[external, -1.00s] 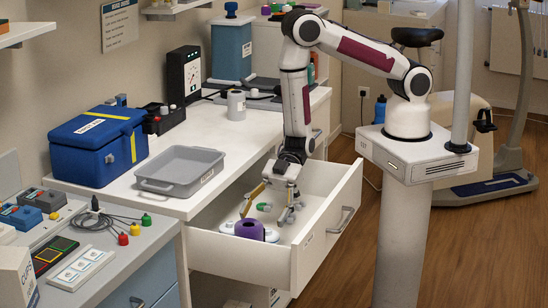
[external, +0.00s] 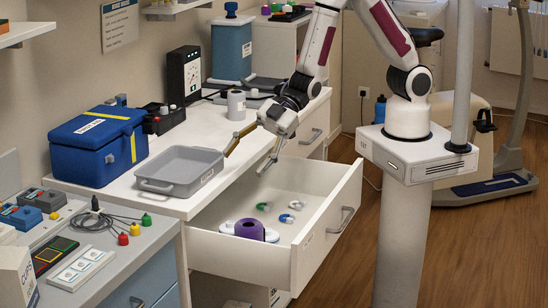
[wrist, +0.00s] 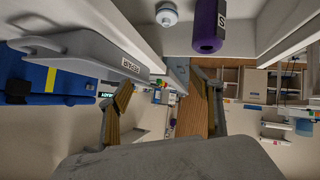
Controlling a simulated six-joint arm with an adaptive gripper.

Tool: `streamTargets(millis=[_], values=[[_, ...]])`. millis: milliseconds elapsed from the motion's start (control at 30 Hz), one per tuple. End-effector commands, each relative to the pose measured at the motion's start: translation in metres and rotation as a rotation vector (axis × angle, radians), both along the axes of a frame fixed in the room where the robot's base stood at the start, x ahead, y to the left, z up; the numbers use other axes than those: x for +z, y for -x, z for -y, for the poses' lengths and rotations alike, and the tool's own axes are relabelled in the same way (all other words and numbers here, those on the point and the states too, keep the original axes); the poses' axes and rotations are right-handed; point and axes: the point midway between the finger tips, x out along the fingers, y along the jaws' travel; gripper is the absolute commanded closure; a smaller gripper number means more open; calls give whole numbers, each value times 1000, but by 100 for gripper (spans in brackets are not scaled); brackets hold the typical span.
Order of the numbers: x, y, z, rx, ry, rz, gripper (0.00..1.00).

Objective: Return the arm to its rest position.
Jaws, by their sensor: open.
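My gripper (external: 252,154) is open and empty. In the external view it hangs above the back of the open drawer (external: 322,188), close to the right side of the grey tray on the counter. Its two fingers are spread wide and point down and to the left. They also show in the wrist view (wrist: 160,105), with nothing between them. My arm is bent, with its elbow high and partly cut off by the top edge of the external view.
The open drawer holds a purple roll (external: 249,229), white round pieces and several small ring-shaped pieces (external: 288,218). On the counter stand the grey tray (external: 180,171), a blue box (external: 98,146) and a grey cup (external: 236,104).

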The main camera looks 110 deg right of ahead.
Motion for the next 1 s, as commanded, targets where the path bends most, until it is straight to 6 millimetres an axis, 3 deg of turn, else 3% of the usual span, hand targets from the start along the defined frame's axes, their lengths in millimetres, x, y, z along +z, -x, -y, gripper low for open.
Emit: streamTargets(millis=[467, 1000], values=[[69, 29, 47, -176, 60, -76, 35], [130, 97, 88, -377, 53, -192, 35]])
